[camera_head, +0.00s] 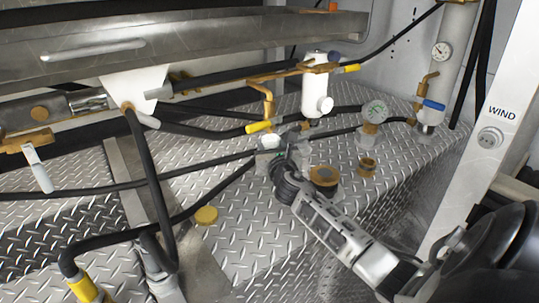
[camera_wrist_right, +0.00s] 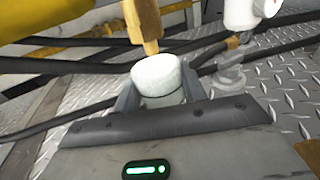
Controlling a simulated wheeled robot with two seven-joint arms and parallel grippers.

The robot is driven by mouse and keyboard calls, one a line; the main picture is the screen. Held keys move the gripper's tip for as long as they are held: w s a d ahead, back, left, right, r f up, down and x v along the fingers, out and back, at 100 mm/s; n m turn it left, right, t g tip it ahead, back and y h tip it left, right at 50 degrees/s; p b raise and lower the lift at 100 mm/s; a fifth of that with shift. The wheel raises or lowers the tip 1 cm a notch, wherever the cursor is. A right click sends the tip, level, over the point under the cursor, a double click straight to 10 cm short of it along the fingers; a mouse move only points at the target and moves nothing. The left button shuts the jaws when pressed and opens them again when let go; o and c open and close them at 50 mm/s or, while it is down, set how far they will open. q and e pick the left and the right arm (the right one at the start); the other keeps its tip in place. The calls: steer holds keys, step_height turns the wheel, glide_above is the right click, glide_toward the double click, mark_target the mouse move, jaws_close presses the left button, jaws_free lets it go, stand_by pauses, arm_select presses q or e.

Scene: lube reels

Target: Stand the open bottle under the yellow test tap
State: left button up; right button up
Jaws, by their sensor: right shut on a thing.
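My right gripper (camera_head: 269,153) is shut on the open bottle (camera_head: 270,141), a small whitish cylinder. In the right wrist view the bottle (camera_wrist_right: 157,76) stands up between the fingers (camera_wrist_right: 157,100), its pale top showing and its lower part hidden by the gripper. The yellow test tap has a yellow handle (camera_head: 259,126) and a brass spout (camera_head: 268,105). In the wrist view the brass spout (camera_wrist_right: 142,22) comes down close above the bottle's top; I cannot tell whether they touch. Whether the bottle's base meets the deck is hidden. My left gripper is not in view.
A round yellow cap (camera_head: 206,215) lies on the diamond-plate deck (camera_head: 235,245). A brown-topped jar (camera_head: 324,177), a small brass fitting (camera_head: 367,166) and a gauge (camera_head: 374,111) stand to the right. A white filter (camera_head: 315,88) is behind. Black hoses (camera_head: 95,191) cross the left side.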

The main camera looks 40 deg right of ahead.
steer(key=shift+w+d, duration=0.1)
steer(key=shift+w, duration=0.2)
steer(key=f, duration=0.1)
steer(key=f+b, duration=0.1)
steer(key=f, duration=0.1)
steer(key=shift+w+d+b, duration=0.15)
steer(key=shift+w+b, duration=0.15)
steer(key=shift+f, duration=0.25)
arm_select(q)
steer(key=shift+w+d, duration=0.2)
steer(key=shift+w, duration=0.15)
